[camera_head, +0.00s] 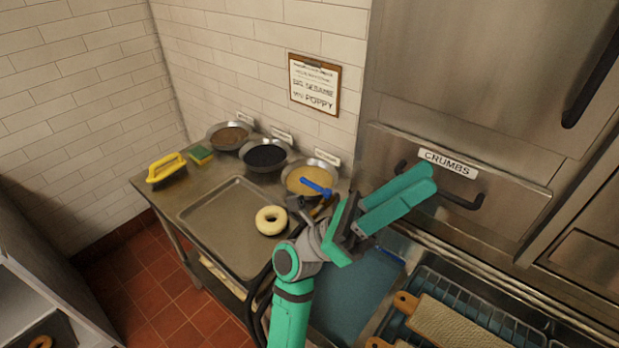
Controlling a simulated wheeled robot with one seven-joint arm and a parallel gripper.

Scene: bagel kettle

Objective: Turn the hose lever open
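A small blue lever handle (316,187) shows at the center, in front of the yellow-filled bowl in this view. It looks like the hose lever. Its lower mount is partly hidden behind my arm, and I cannot tell whether it is open or closed. My green gripper (431,182) is to the right of the lever and apart from it. Its two fingers point up and right, toward the drawer front. They lie close together, with nothing seen between them. A dark hose (262,292) curves beside my forearm.
A steel table (160,196) holds a tray (213,238) with a pale bagel (271,220), several topping bowls, a yellow-handled brush (166,167) and a sponge (200,154). A steel drawer labeled CRUMBS (448,163) stands behind my gripper. A blue wire rack (480,295) with boards is at lower right.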

